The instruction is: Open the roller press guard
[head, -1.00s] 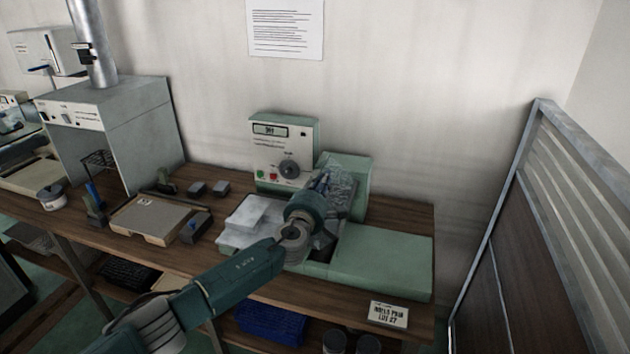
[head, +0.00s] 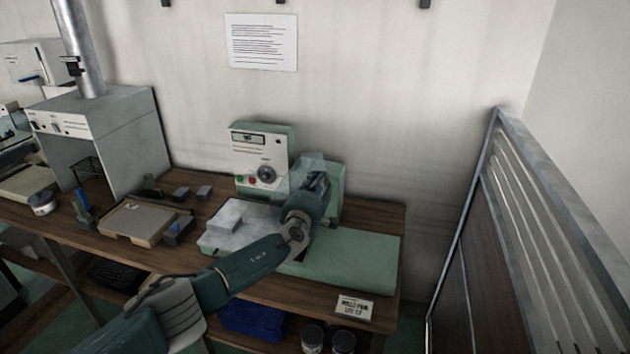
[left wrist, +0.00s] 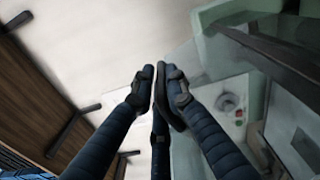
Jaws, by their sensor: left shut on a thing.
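The roller press is a pale green machine with a control panel (head: 261,155) at its back left and a flat green bed (head: 350,258) at its right front. Its clear guard (head: 314,163) stands up steeply beside the panel, partly hidden by my arm. My left gripper (head: 318,182) is at the guard, over the middle of the press. In the left wrist view the fingers (left wrist: 160,80) are closed together at the guard's edge; the exact part held is hard to see. The clear guard sheet (left wrist: 209,60) lies right of them. My right gripper is out of view.
A tray (head: 140,221) and small blocks lie on the wooden bench left of the press. A grey box with a metal duct (head: 120,135) stands farther left. A slatted partition (head: 480,215) rises at the right. A label card (head: 354,307) is at the bench's front.

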